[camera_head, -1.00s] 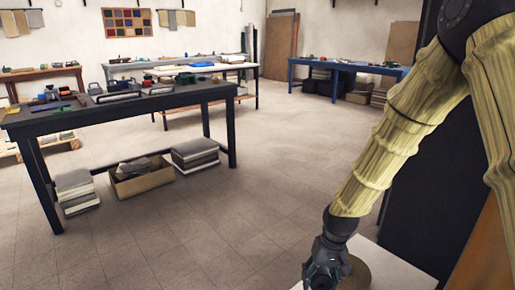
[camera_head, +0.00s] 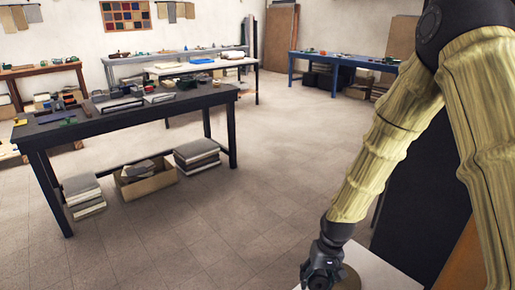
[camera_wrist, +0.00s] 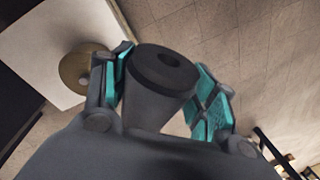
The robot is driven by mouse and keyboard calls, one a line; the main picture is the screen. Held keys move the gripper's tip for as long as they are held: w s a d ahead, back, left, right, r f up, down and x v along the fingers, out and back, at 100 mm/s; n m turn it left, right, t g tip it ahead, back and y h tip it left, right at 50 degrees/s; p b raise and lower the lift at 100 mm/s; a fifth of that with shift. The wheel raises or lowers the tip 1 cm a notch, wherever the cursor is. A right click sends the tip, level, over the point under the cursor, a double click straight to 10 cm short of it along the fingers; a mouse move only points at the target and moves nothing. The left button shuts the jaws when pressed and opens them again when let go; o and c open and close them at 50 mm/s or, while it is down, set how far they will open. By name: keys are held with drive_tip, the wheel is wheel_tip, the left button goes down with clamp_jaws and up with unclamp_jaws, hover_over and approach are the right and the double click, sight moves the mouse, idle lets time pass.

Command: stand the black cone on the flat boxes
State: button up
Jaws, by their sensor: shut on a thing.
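The black cone (camera_wrist: 155,95) is a dark grey, tapering piece with a hole in its end face, seen in the wrist view. My gripper (camera_head: 320,278) is shut on it, its teal-padded fingers on either side. In the head view my gripper is at the bottom, over or beside a white surface (camera_head: 378,268), and the cone cannot be made out. I cannot pick out the flat boxes for certain; flat grey stacks (camera_head: 197,152) sit on the floor under the dark bench.
A blue bench (camera_head: 345,60) stands behind. The floor between is clear.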

drive_tip(key=shift+s+r+p, duration=0.25)
drive_tip(key=shift+r+p, duration=1.15)
drive_tip(key=shift+p, duration=0.55)
drive_tip(key=shift+s+r+p, duration=0.25)
drive_tip(key=shift+r+p, duration=1.1)
drive_tip(key=shift+p, duration=0.6)
drive_tip(key=shift+s+r+p, duration=0.25)
drive_tip(key=shift+r+p, duration=1.15)
drive_tip(key=shift+p, duration=0.55)
